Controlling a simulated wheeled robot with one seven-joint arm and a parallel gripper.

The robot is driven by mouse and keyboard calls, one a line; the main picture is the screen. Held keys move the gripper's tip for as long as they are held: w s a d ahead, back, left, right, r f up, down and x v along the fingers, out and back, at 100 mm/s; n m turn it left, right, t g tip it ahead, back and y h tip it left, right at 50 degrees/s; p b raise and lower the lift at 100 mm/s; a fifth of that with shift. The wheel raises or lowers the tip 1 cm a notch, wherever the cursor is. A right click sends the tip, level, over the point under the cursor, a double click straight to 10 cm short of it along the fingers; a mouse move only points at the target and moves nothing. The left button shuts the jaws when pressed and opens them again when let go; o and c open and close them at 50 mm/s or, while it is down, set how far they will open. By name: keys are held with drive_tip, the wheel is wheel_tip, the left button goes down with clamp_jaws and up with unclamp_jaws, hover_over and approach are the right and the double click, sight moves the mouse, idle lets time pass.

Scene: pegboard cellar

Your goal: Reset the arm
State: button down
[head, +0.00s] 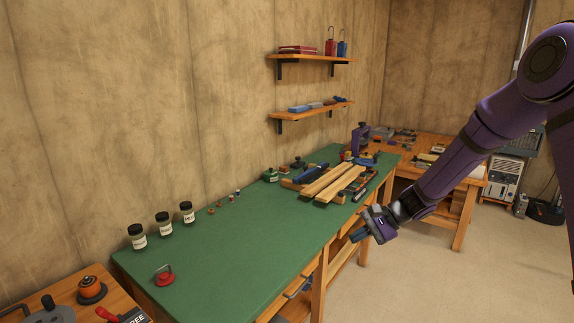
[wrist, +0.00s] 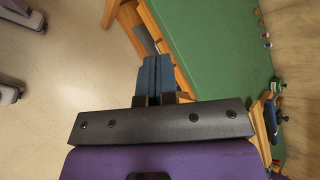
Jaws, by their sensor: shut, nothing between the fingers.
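My purple arm reaches in from the right in the head view. My gripper (head: 358,236) hangs in the air just off the front edge of the green-topped bench (head: 215,255). In the wrist view my gripper (wrist: 157,62) shows its two blue fingers pressed together, with nothing between them. Below the fingers are the bench's wooden edge and legs and the pale floor.
Wooden strips (head: 335,184) and clamps lie toward the bench's far end. Several jars (head: 163,224) and a red-based item (head: 164,275) stand at its near left. A second wooden bench (head: 455,190) stands behind my arm. Open floor (head: 400,285) lies to the right.

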drive_tip(key=s+d+r+n+h, duration=0.1)
drive_tip(key=s+r+n+h, duration=0.25)
drive_tip(key=s+r, duration=0.6)
drive_tip(key=s+d+r+n+t+h, duration=0.1)
drive_tip(key=s+d+r+n+h, duration=0.1)
drive_tip(key=s+r, duration=0.3)
drive_tip(key=s+d+r+n+t+h, duration=0.2)
drive_tip(key=s+d+r, duration=0.3)
drive_tip(key=s, duration=0.7)
drive_tip(key=s+d+r+n+t+h, duration=0.1)
drive_tip(key=s+d+r+n+h, duration=0.1)
drive_tip(key=s+r, duration=0.3)
drive_tip(key=s+d+h, duration=0.1)
drive_tip(key=s, duration=0.2)
drive_tip(key=shift+s+d+r, duration=0.15)
drive_tip(key=shift+s+r, duration=0.1)
drive_tip(key=shift+r, duration=0.1)
